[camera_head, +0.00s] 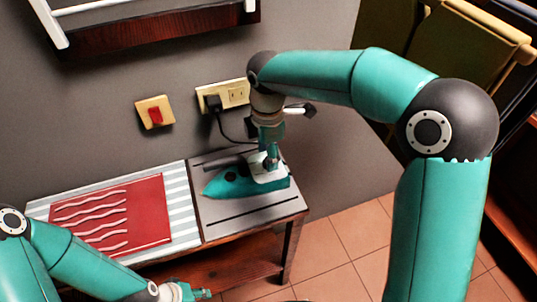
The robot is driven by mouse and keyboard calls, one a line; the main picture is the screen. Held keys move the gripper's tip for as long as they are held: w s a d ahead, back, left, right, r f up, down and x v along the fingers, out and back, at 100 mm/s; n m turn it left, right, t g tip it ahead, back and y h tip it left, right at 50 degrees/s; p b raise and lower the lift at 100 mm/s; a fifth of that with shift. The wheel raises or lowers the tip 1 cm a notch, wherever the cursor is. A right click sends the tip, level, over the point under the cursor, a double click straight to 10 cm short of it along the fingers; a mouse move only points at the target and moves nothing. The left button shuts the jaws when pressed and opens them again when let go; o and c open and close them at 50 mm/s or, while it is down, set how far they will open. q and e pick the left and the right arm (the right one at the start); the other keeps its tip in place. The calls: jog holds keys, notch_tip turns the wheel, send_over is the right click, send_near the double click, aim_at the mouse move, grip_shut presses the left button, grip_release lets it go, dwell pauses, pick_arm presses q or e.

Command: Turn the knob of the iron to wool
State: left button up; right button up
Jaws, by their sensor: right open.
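The teal iron (226,184) lies on the grey metal plate at the right end of the table, its tip pointing left. A dark round knob (231,176) shows on its top. My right gripper (270,164) points down at the rear part of the iron, over its whitish section. It is open, but its fingers are small and I cannot tell whether they touch the iron. My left gripper (188,292) is at the bottom edge, low in front of the table, apart from the iron. Its fingers are too small and cut off to read.
A red cloth with wavy white lines (150,215) lies on the striped board (182,200) left of the iron. A black plug sits in the wall socket (237,92), its cord hanging toward the iron. A red switch (155,114) is on the wall. Tiled floor (340,235) is clear at right.

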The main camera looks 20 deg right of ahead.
jog(key=shift+f, duration=0.45)
jog(key=shift+c, duration=0.2)
grip_shut()
jog(key=shift+m, duration=0.4)
jog(key=m, duration=0.5)
jog(key=shift+p, duration=0.3)
jog(key=m, duration=0.6)
